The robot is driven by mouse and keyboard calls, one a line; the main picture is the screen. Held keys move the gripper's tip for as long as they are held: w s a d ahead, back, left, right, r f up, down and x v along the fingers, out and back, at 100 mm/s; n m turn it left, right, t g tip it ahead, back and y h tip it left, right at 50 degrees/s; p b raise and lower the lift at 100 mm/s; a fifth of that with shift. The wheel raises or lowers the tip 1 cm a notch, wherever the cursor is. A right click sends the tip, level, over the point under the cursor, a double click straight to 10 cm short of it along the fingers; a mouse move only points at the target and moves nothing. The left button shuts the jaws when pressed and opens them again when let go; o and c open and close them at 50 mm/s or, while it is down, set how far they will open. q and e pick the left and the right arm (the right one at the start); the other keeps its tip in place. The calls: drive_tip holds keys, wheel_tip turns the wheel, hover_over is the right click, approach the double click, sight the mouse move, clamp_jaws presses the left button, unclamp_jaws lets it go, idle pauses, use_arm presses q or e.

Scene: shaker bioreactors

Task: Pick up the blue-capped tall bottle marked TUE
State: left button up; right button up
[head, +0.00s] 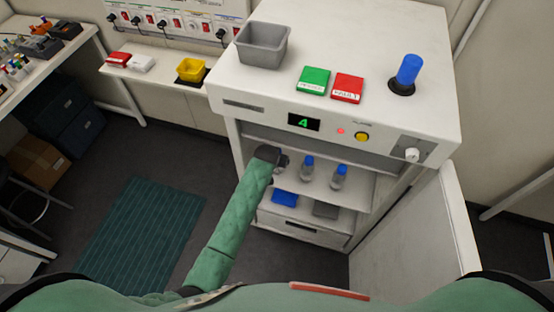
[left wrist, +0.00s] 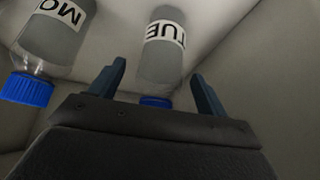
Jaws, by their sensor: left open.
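The blue-capped bottle marked TUE (left wrist: 163,58) shows in the left wrist view, cap toward the bottom of the picture, between the two fingers of my left gripper (left wrist: 159,76). The fingers are open, with space on both sides of it. A second blue-capped bottle, its label partly seen as "MO" (left wrist: 52,38), is to the left there. In the head view, two blue-capped bottles (head: 307,168) (head: 338,179) stand upright on the cabinet's upper shelf; their labels are too small to read. My left gripper (head: 283,160) is just left of them. My right gripper is not in view.
The white cabinet (head: 247,88) has its door (head: 415,235) open at the right. Below the bottles are a blue item (head: 285,198) and a grey one (head: 325,209). On top are a grey bin (head: 262,45), green box (head: 314,80), red box (head: 347,87) and blue cylinder (head: 409,68).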

use_arm(q)
drive_tip(key=shift+w+f, duration=0.15)
drive_tip(key=shift+f, duration=0.1)
drive_tip(key=c, duration=1.2)
drive_tip(key=shift+r, duration=0.15)
drive_tip(key=s+a, duration=0.2)
drive_tip(key=s, duration=0.6)
drive_tip(key=s+a, duration=0.3)
drive_tip(key=s, duration=0.6)
drive_tip(key=shift+a, duration=0.25)
